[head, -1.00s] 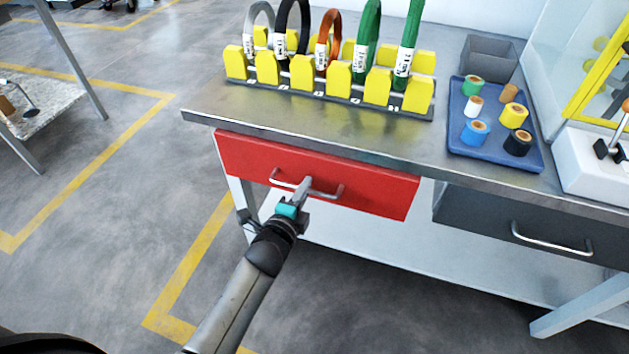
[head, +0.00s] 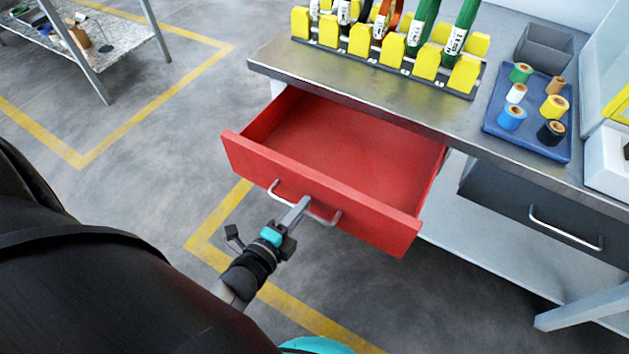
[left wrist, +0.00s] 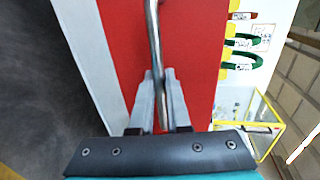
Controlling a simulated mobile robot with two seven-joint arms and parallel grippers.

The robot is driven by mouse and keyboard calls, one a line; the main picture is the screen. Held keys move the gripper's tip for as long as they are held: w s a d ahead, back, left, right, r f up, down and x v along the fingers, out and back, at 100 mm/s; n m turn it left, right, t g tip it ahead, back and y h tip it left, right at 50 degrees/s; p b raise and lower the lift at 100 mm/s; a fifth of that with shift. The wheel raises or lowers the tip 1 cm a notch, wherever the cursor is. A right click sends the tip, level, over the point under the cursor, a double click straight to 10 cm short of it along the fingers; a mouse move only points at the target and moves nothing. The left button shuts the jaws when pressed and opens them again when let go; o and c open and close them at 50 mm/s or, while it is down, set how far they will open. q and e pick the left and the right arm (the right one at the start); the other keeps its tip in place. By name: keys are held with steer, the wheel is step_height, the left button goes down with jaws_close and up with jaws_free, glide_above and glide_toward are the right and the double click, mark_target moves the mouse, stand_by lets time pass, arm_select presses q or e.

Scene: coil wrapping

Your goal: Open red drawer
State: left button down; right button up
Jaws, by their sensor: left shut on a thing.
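The red drawer (head: 325,190) is pulled well out from under the metal-topped bench, and its inside looks empty. Its silver bar handle (head: 325,219) is on the front panel. My left gripper (head: 300,208) is shut on the handle near its middle. In the left wrist view the two fingers (left wrist: 161,100) sit on either side of the handle bar (left wrist: 152,40), with the red front panel (left wrist: 115,45) behind. My right gripper is not in view.
A bench top (head: 385,92) holds a yellow rack (head: 393,47) of coils and a blue tray (head: 493,128) of tape rolls. A dark drawer (head: 500,195) is shut at the right. A side table (head: 120,42) stands far left. The floor left of the bench is clear.

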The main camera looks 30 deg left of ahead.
arm_select(q)
steer(key=f+v, duration=0.1)
steer(key=v, duration=0.5)
steer(key=shift+s+p, duration=0.35)
steer(key=shift+p, duration=0.05)
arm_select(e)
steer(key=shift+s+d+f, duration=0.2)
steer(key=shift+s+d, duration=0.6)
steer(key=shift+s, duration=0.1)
arm_select(q)
steer(key=shift+f, duration=0.1)
steer(key=c, duration=0.9)
jaws_free()
steer(key=p+v, duration=0.2)
steer(key=v, duration=1.3)
steer(key=shift+s, duration=0.15)
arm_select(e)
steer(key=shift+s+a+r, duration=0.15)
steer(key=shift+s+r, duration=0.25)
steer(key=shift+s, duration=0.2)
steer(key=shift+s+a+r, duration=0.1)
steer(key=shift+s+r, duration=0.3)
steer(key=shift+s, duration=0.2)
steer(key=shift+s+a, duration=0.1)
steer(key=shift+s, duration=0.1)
